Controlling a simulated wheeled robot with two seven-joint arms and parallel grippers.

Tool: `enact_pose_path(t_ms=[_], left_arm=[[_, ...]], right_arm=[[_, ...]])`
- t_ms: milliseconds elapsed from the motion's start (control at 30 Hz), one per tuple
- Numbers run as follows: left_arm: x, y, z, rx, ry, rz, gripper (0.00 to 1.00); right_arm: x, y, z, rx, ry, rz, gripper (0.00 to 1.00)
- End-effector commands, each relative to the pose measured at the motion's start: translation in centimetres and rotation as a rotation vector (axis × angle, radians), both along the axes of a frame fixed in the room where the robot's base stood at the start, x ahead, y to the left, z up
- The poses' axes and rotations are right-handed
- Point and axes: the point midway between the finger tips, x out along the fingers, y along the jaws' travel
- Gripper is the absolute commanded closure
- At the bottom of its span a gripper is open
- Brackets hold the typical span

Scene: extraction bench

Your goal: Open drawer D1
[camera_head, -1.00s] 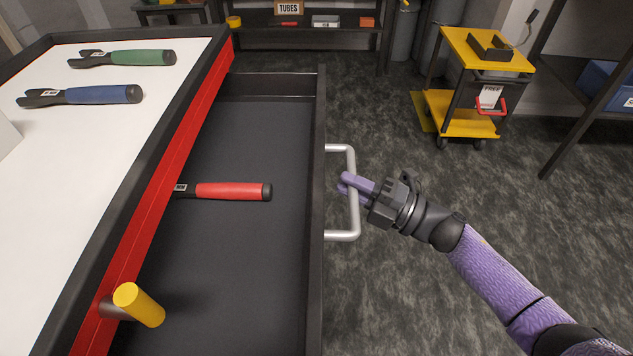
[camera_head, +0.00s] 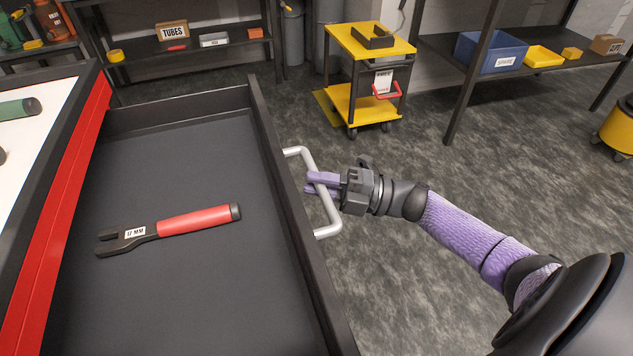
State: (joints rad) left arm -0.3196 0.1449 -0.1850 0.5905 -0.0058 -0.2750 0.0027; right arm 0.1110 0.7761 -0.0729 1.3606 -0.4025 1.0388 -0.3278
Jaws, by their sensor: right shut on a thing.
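A dark grey drawer (camera_head: 190,310) stands pulled well out of the red cabinet (camera_head: 62,215) at the left. I cannot read a D1 label on it. Its silver bar handle (camera_head: 330,215) is on the outer face of the drawer front. My right gripper (camera_head: 318,184), with purple fingers, is shut on the handle's bar from the right. A red-handled wrench (camera_head: 185,222) marked 17 MM lies flat in the drawer, its jaw end to the left. My left gripper is not in view.
A white worktop (camera_head: 30,150) with a green-handled tool (camera_head: 18,109) is at the left edge. A yellow cart (camera_head: 372,42) stands beyond the drawer, right of centre. A shelf with a blue bin (camera_head: 490,52) is at the back right. Dark floor beside the drawer is clear.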

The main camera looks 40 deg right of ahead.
Motion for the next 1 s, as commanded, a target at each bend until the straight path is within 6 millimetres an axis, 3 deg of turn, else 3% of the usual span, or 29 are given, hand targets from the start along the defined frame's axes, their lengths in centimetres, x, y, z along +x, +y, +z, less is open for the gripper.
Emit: enact_pose_path(t_ms=[67, 100, 233, 567, 800, 1000], left_arm=[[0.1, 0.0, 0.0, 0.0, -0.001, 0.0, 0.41], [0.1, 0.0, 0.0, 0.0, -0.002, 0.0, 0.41], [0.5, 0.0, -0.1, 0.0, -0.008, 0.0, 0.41], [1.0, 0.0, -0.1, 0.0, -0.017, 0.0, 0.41], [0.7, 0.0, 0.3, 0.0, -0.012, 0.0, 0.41], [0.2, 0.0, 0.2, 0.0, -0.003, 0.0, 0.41]], right_arm=[[0.0, 0.0, -0.1, -0.001, 0.002, -0.002, 1.0], [0.0, 0.0, -0.1, -0.001, 0.002, -0.002, 0.68], [0.0, 0.0, -0.1, 0.0, 0.002, -0.001, 0.42], [-0.4, -0.5, -0.1, 0.0, 0.002, -0.002, 0.42], [-4.1, -4.8, -1.3, -0.002, 0.005, -0.003, 0.42], [-6.2, -7.2, -1.9, -0.002, 0.003, -0.002, 0.42]])
